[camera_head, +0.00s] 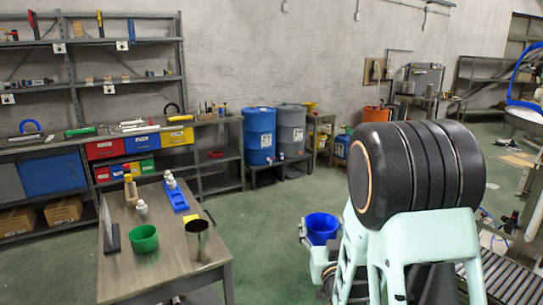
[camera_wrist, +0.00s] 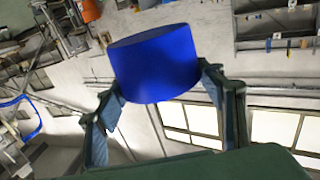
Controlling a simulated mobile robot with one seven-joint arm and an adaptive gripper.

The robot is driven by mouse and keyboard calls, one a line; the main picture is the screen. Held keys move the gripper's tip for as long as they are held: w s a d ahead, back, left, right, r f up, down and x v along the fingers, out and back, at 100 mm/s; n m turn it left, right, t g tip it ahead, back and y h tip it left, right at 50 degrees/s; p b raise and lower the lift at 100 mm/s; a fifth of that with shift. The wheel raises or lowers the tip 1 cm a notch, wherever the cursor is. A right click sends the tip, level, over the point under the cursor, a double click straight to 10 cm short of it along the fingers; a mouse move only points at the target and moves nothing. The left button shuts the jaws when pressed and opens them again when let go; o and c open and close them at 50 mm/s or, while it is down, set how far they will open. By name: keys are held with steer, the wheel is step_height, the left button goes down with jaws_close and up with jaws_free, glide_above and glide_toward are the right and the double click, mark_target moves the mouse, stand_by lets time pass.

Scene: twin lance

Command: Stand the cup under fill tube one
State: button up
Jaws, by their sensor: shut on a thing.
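A blue cup (camera_head: 322,228) is held in my gripper (camera_head: 318,243), low in the middle of the head view, beside the work table and partly behind my arm. In the wrist view the cup (camera_wrist: 155,62) sits between the two fingers of my gripper (camera_wrist: 160,88), one finger on each side of it. The cup is above the floor. A blue hoop-shaped tube (camera_head: 520,75) shows at the far right edge of the head view; it also shows in the wrist view (camera_wrist: 22,112). I cannot tell which part is fill tube one.
The work table (camera_head: 165,272) at lower left bears a green cup (camera_head: 144,239), a metal cup (camera_head: 198,241), bottles and a blue tray (camera_head: 177,197). A roller conveyor (camera_head: 510,280) stands at lower right. Shelves and drums line the back wall. Green floor lies open between.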

step_height(320, 180, up, 11)
steer(key=p, duration=0.9)
steer(key=shift+p, duration=0.35)
